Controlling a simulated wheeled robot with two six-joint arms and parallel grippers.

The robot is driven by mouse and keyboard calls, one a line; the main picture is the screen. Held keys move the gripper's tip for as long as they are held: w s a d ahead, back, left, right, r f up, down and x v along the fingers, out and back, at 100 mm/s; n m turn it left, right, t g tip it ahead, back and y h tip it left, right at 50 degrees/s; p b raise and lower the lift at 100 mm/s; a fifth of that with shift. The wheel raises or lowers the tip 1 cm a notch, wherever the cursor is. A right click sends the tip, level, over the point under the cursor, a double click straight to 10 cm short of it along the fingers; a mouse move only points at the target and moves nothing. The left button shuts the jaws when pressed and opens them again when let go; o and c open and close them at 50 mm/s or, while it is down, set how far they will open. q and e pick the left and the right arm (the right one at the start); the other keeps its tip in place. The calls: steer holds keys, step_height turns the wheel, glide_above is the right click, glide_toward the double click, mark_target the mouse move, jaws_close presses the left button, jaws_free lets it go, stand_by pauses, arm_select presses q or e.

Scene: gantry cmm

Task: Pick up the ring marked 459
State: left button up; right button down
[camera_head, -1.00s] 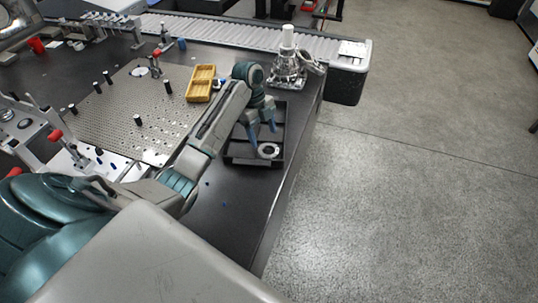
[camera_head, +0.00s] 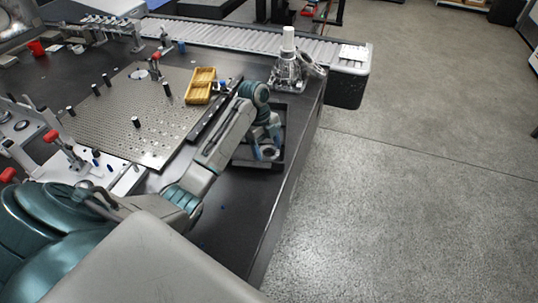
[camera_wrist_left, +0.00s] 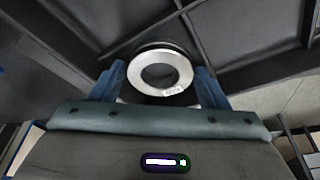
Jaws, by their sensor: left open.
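The ring (camera_wrist_left: 160,73) is a silver flat ring with a small dark mark on its lower rim, too small to read surely. It lies in the dark divided tray (camera_wrist_left: 240,30) and also shows in the head view (camera_head: 270,153), partly covered by my gripper. My left gripper (camera_head: 266,150) reaches down into the tray. In the left wrist view its two blue fingers (camera_wrist_left: 160,85) are open, one on each side of the ring's near part. I cannot tell whether they touch it. My right gripper is not in view.
A yellow bin (camera_head: 200,87) and a perforated plate (camera_head: 135,115) with black pegs are left of the tray. A white and grey device (camera_head: 288,65) stands behind the tray, near the conveyor (camera_head: 240,38). The table's right edge is close to the tray.

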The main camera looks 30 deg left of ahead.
arm_select(q)
steer(key=c, duration=0.9)
steer(key=shift+r, duration=0.1)
